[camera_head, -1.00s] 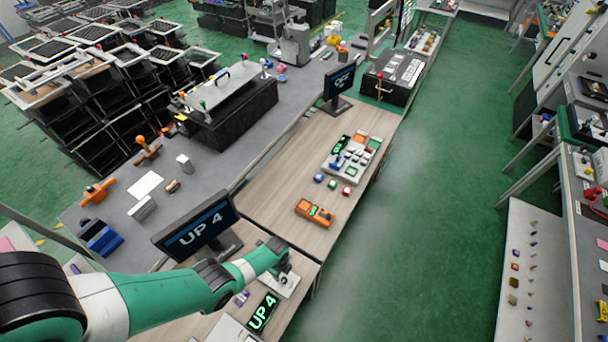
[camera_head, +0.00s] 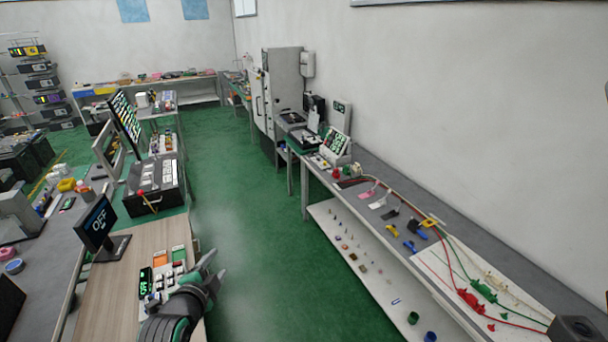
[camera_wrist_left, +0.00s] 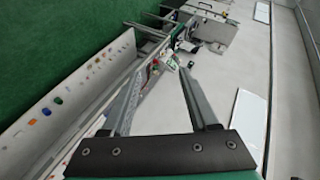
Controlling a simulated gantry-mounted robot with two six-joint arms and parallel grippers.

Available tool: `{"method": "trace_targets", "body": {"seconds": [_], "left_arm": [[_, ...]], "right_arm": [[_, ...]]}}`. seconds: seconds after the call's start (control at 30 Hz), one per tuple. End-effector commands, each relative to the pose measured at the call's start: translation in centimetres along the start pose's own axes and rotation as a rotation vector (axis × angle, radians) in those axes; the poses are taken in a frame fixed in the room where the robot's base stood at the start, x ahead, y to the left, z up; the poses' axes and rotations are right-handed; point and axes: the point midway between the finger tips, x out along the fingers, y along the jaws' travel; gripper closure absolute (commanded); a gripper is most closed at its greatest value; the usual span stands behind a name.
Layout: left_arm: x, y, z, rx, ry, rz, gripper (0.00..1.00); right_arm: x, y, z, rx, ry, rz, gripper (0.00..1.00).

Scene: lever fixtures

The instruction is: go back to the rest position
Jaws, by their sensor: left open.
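My left gripper (camera_head: 217,266) shows at the lower left of the head view, in front of the wooden table's right edge and the green floor. Its two fingers are spread apart with nothing between them. In the left wrist view the same gripper (camera_wrist_left: 163,70) has its fingers open and empty, with a wall bench behind them. Beside it in the head view is a button panel (camera_head: 160,283) on the wooden table (camera_head: 112,303); my gripper hides part of it. I cannot tell how high the gripper is above the table. My right gripper is in neither view.
A monitor reading OFF (camera_head: 97,222) stands on the table's left. A black box with a lever (camera_head: 155,186) stands behind the panel. The green floor (camera_head: 255,265) is clear. A long bench (camera_head: 375,215) with tools and cables runs along the right wall.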

Motion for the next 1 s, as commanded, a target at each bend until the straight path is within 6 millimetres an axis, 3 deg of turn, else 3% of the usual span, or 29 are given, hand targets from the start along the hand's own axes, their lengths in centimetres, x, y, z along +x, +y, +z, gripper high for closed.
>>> {"method": "trace_targets", "body": {"seconds": [0.03,0.1,0.17,0.3,0.37,0.5,0.63,0.7,0.83,1.0], "left_arm": [[-1.6,-3.8,-2.6,-0.033,0.051,-0.086,0.40],[-4.4,-8.5,-5.7,-0.095,0.125,-0.197,0.40],[-7.3,-12.2,-8.2,-0.153,0.196,-0.289,0.40],[-15.9,-19.8,-13.2,-0.313,0.392,-0.491,0.40],[-20.3,-22.5,-14.7,-0.390,0.491,-0.570,0.40],[-31.5,-26.9,-16.6,-0.595,0.760,-0.724,0.40],[-40.5,-28.0,-16.1,-0.809,1.030,-0.779,0.40],[-42.4,-28.0,-15.8,-0.931,1.137,-0.736,0.40],[-42.1,-28.0,-15.9,-1.049,1.196,-0.660,0.40],[-42.0,-28.0,-15.9,-1.063,1.202,-0.650,0.40]], "right_arm": [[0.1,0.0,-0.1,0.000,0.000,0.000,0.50],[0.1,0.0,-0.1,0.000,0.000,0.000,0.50],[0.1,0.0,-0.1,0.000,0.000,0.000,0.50],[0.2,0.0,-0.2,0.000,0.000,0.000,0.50],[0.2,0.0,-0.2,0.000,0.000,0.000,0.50],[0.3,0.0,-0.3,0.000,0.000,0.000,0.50],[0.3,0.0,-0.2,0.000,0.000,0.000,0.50],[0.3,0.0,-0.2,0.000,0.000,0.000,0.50],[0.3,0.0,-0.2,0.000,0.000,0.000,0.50],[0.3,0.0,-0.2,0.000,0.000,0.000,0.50]]}}
